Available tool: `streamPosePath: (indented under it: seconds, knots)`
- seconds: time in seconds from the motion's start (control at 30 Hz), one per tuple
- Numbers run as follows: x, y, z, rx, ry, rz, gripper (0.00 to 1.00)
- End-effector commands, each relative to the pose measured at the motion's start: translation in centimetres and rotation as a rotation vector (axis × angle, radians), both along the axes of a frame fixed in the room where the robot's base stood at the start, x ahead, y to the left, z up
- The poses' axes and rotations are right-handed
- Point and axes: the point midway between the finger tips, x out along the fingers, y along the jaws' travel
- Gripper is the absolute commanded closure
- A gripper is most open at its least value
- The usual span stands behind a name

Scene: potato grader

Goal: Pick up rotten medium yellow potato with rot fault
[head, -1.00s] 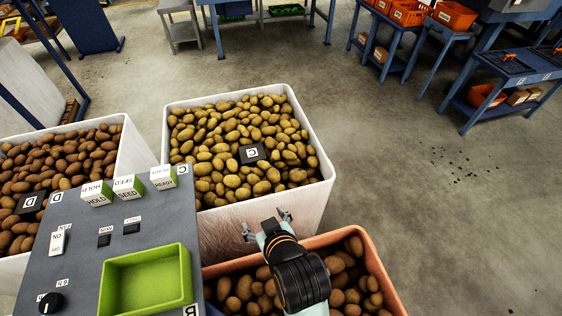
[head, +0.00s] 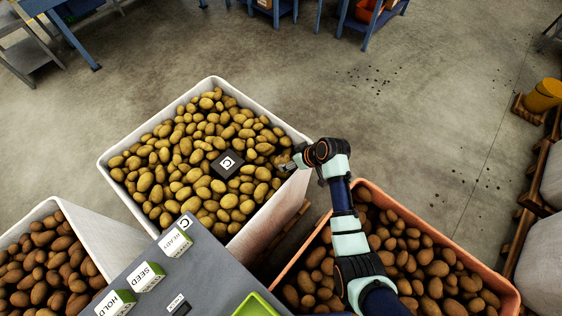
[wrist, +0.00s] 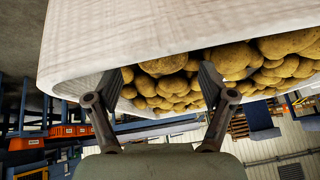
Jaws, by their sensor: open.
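Many yellow potatoes (head: 190,150) of mixed sizes fill a white bin in the head view. They also show past the bin's rim in the wrist view (wrist: 170,88). I cannot tell which one is rotten; no rot mark is clear. My gripper (head: 292,165) is at the right rim of the white bin in the head view, its tips near the nearest potatoes. In the wrist view my gripper (wrist: 158,85) has its two fingers spread apart with nothing between them.
The white bin's wall (head: 275,212) stands close to my gripper. A black block marked C (head: 227,164) lies on the potatoes. An orange bin (head: 505,290) of brown potatoes is at right, another white bin (head: 90,222) at left. A grey panel (head: 215,277) with labelled blocks is in front.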

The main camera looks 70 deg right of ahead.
Motion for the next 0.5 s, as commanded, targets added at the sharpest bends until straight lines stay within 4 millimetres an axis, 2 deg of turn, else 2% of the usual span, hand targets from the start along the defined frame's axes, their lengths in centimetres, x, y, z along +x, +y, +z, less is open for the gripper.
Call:
streamPosePath:
  seconds: [0.17, 0.23, 0.5]
  knots:
    - [2.5, -0.6, -2.3, 0.000, 0.001, 0.002, 0.18]
    - [2.9, -0.7, -3.2, 0.000, 0.001, 0.000, 0.18]
    - [3.4, -0.8, -3.5, 0.000, 0.001, 0.000, 0.18]
